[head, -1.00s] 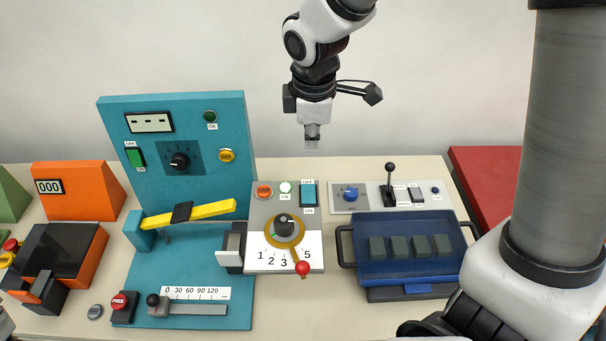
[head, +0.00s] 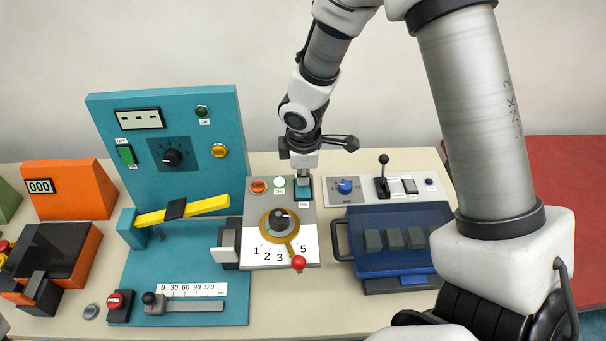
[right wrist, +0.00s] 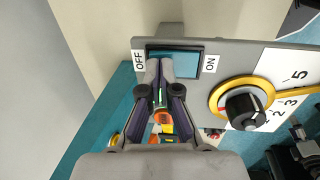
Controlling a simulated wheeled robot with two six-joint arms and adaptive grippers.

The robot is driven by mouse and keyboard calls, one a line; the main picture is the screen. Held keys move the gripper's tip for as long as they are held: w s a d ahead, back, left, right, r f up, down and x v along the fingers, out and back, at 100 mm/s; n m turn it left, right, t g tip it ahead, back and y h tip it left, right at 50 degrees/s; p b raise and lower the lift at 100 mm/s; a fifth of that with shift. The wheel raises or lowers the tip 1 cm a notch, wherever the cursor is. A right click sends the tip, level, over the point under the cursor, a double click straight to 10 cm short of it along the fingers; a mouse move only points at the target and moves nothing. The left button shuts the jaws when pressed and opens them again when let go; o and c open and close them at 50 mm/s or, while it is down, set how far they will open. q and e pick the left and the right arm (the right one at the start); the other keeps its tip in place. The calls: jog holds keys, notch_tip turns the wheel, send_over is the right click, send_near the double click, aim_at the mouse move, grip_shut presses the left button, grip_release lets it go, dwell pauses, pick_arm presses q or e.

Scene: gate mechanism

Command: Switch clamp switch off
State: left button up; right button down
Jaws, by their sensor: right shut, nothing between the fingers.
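A teal rocker switch (head: 303,191) sits at the upper right of the grey and white dial panel (head: 254,204). The right wrist view shows this switch (right wrist: 187,64) with an OFF label at its left end and an ON label at its right end. My right gripper (head: 303,170) is shut and empty, pointing down at the switch's far end. In the right wrist view its fingertips (right wrist: 159,68) overlap the OFF half of the switch. I cannot tell whether they touch it. My left gripper is not in view.
A dial (head: 280,221) with a red-knobbed lever (head: 298,263) is just below the switch. A grey panel with a black lever (head: 383,176) and a blue case (head: 400,215) are to the right. A tall teal panel (head: 222,116) stands left.

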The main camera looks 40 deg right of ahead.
jog(key=shift+s, duration=0.1)
jog(key=shift+f+b, duration=0.3)
jog(key=shift+b, duration=0.1)
jog(key=shift+s+a, duration=0.1)
jog(key=shift+s, duration=0.1)
